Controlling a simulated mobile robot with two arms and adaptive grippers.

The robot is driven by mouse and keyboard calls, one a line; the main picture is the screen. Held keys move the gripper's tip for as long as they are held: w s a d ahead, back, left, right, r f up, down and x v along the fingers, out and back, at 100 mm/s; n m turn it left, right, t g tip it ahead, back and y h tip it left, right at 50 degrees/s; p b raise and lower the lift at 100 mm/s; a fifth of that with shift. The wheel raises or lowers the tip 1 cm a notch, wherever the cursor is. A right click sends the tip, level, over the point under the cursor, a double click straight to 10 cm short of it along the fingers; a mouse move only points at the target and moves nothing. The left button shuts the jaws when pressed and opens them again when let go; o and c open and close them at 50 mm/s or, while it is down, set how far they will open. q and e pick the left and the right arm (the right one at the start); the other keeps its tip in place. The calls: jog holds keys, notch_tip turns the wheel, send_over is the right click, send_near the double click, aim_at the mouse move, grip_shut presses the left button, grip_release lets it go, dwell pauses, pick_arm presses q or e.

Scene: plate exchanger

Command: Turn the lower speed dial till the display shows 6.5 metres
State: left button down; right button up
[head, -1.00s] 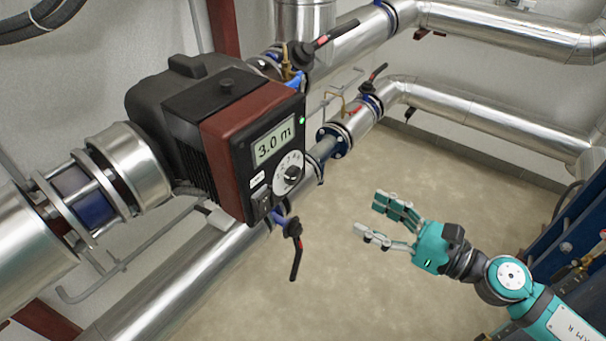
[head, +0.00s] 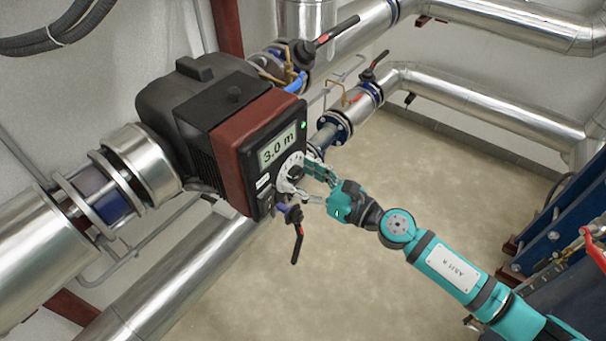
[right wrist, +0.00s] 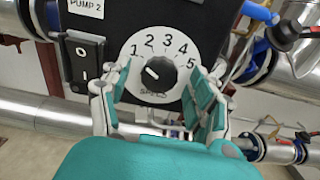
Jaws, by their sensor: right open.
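The pump control box (head: 245,165) has a dark front panel with a display (head: 277,147) that reads 3.0 m. Below the display is the speed dial (head: 291,172), a white disc numbered 1 to 5. In the right wrist view the dial's black knob (right wrist: 158,72) has its pointer turned to the left, near the 1. My right gripper (head: 308,182) is open at the panel. In the right wrist view its fingers (right wrist: 160,95) stand on both sides of the dial; I cannot tell whether they touch it. My left gripper is not in view.
A black rocker switch (right wrist: 85,50) sits left of the dial under a PUMP 2 label (right wrist: 86,5). A valve lever (head: 298,240) hangs just below the box. Large silver pipes (head: 185,275) run around it. The floor (head: 400,190) is open to the right.

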jog(key=c, duration=1.1)
jog(key=shift+c, duration=0.2)
